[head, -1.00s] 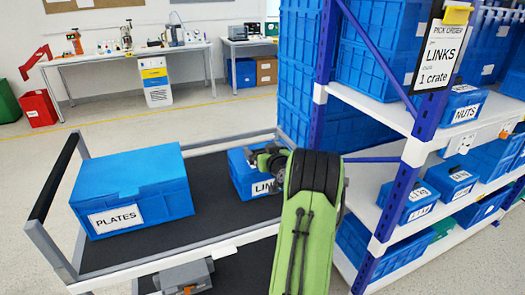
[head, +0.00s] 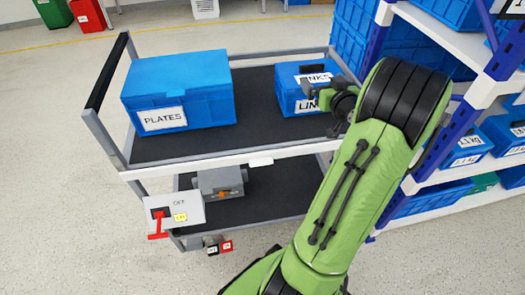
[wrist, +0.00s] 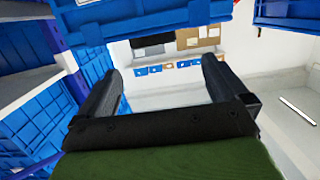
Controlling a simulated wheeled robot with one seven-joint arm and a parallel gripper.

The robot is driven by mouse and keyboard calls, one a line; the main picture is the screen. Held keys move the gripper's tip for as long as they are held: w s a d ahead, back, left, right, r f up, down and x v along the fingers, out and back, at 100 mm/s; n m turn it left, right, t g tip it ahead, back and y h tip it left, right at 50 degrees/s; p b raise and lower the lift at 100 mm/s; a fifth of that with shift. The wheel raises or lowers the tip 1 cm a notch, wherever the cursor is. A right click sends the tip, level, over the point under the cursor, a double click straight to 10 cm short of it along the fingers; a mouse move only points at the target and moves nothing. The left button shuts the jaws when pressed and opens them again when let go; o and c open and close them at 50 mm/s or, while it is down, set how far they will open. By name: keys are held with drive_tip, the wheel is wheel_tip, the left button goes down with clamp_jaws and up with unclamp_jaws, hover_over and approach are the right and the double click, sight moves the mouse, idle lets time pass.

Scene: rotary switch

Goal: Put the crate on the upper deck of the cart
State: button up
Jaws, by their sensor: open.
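The blue crate labelled LINKS (head: 287,98) sits on the dark upper deck (head: 215,142) of the cart, at its right end. My gripper is beside its right side in the head view, and the arm hides part of it. Whether they touch I cannot tell. In the wrist view my gripper (wrist: 160,70) is open, with nothing between its two dark fingers. A blue crate surface with a white label (wrist: 88,3) fills the top of that view; I cannot tell which crate it is.
A larger blue PLATES crate (head: 180,92) sits on the deck's left part, with bare deck between. A grey device (head: 220,182) is on the lower deck. A panel with a red lever (head: 157,223) is at the cart's near corner. Shelving (head: 440,170) stands right.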

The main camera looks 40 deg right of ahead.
drive_tip(key=w+a+r+n+y, duration=0.25)
drive_tip(key=w+a+y, duration=0.35)
drive_tip(key=a, duration=0.6)
drive_tip(key=a+n+g+y, duration=0.2)
drive_tip(key=a+n+g, duration=0.2)
drive_tip(key=a, duration=1.3)
drive_tip(key=s+a+f+g, duration=0.1)
drive_tip(key=s+a+g, duration=0.1)
drive_tip(key=s+a, duration=0.3)
drive_tip(key=s+a+f+g, duration=0.1)
drive_tip(key=s+a, duration=0.5)
drive_tip(key=s, duration=0.8)
drive_tip(key=shift+f+m+g, duration=0.2)
drive_tip(key=shift+m+g, duration=0.15)
drive_tip(key=shift+g, duration=0.45)
